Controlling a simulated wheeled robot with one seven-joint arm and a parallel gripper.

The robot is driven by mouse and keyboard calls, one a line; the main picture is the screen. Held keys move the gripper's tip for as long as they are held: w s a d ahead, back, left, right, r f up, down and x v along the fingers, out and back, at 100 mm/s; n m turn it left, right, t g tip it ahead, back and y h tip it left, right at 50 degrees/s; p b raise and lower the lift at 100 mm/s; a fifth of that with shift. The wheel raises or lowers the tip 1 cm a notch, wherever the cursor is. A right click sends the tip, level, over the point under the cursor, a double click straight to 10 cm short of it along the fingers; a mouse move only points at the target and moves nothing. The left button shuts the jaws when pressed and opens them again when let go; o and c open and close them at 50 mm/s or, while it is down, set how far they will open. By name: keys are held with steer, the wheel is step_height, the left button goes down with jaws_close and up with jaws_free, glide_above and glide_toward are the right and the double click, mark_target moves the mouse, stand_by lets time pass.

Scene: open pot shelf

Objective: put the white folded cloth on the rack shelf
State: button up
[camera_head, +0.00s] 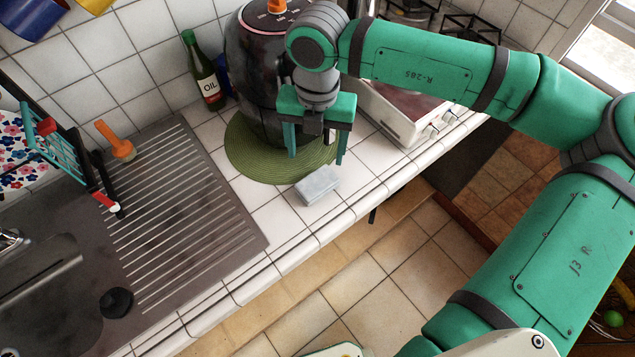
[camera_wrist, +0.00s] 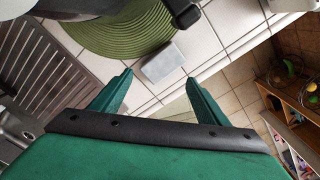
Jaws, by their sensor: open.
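The white folded cloth (camera_head: 317,186) lies flat as a small pale block on the white tiled counter, just in front of the green round mat. It also shows in the wrist view (camera_wrist: 160,62), just beyond the fingertips. My gripper (camera_head: 316,157) points down with its green fingers apart and nothing between them. In the wrist view my gripper (camera_wrist: 159,77) has a finger on either side of the line to the cloth. Wooden shelving (camera_wrist: 290,130) with several items stands at the right of the wrist view. I cannot tell if it is the rack shelf.
A dark air fryer (camera_head: 260,75) stands on the green mat (camera_head: 240,155) behind my gripper. An oil bottle (camera_head: 205,72) is beside it. A ribbed drainboard (camera_head: 180,210) lies left, and a white-sided appliance (camera_head: 390,115) right. The counter's front edge is near the cloth.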

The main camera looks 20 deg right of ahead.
steer(key=m, duration=0.9)
glide_above(318, 181)
steer(key=f, duration=0.6)
steer(key=shift+w+a, duration=0.3)
steer(key=f, duration=0.4)
steer(key=shift+s+d+f, duration=0.2)
steer(key=shift+s, duration=0.15)
steer(key=shift+f, duration=0.5)
steer(key=c, duration=1.2)
steer(key=shift+r, duration=0.1)
